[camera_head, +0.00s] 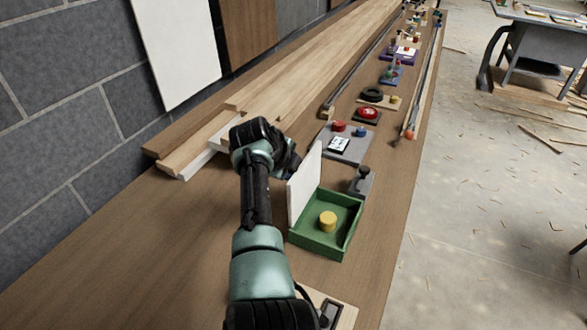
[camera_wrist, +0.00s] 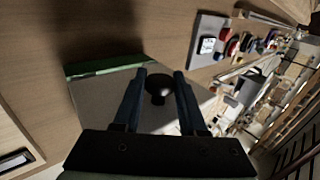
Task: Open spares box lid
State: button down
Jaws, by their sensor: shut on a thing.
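The green spares box (camera_head: 352,236) stands on the wooden bench with a yellow cylinder (camera_head: 327,221) inside. Its pale lid (camera_head: 304,184) stands about upright along the box's left side, so the box is open at the top. My gripper (camera_head: 292,170) is on the lid's outer left side, with its fingertips partly hidden. In the wrist view, the lid (camera_wrist: 100,108) lies below the fingers, and a dark round knob (camera_wrist: 158,88) sits between the fingers of my gripper (camera_wrist: 160,76). The gripper is shut on this knob. A green box edge (camera_wrist: 105,66) shows beyond the lid.
A grey block with a black knob (camera_head: 361,182) stands just behind the box. A grey panel with red and blue knobs (camera_head: 346,145) is farther back. Long planks (camera_head: 285,95) lie along the wall. Bare bench (camera_head: 385,225) shows right of the box.

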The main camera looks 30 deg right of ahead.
jog(key=shift+c, duration=2.2)
grip_release()
jog(key=b+v, duration=0.1)
jog(key=v, duration=1.2)
jog(key=shift+b, duration=0.3)
jog(key=shift+d+r, duration=0.1)
